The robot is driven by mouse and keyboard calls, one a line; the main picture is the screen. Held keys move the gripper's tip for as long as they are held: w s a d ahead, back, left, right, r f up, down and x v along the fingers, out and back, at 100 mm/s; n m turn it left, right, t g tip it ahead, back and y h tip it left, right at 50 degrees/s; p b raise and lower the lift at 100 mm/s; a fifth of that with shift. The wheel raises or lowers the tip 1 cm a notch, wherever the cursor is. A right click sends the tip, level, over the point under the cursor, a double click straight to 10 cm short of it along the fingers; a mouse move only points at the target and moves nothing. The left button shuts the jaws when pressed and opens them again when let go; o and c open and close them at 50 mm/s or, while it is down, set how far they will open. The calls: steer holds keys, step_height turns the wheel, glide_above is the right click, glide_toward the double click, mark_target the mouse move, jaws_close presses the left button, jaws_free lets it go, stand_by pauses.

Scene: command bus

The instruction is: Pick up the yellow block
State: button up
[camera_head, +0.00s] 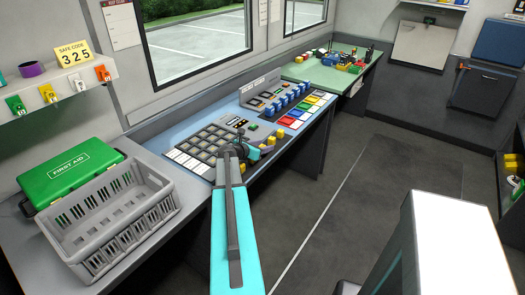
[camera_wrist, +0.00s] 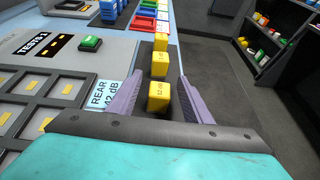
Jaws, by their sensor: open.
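The console (camera_head: 205,150) carries dark square keys. A label reading REAR 12 dB (camera_wrist: 106,95) lies left of the nearest block, and a green button (camera_wrist: 91,43) is farther left. A grey crate (camera_head: 105,225) and green first-aid box (camera_head: 70,175) stand at left. The floor (camera_head: 330,220) at right is clear.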

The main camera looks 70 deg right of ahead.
mark_target(263, 146)
steer(key=shift+c, duration=0.2)
steer(key=c, duration=1.1)
steer(key=shift+r, duration=0.2)
steer(key=shift+r, duration=0.4)
step_height(263, 146, up, 2)
steer(key=shift+s+a+r+b, duration=0.1)
steer(key=shift+r+b, duration=0.15)
steer(key=shift+b, duration=0.35)
steer(key=s+a+r+p, duration=0.1)
steer(key=s+a, duration=0.9)
steer(key=a, duration=0.2)
steer(key=shift+r, duration=0.25)
steer(key=shift+f, duration=0.1)
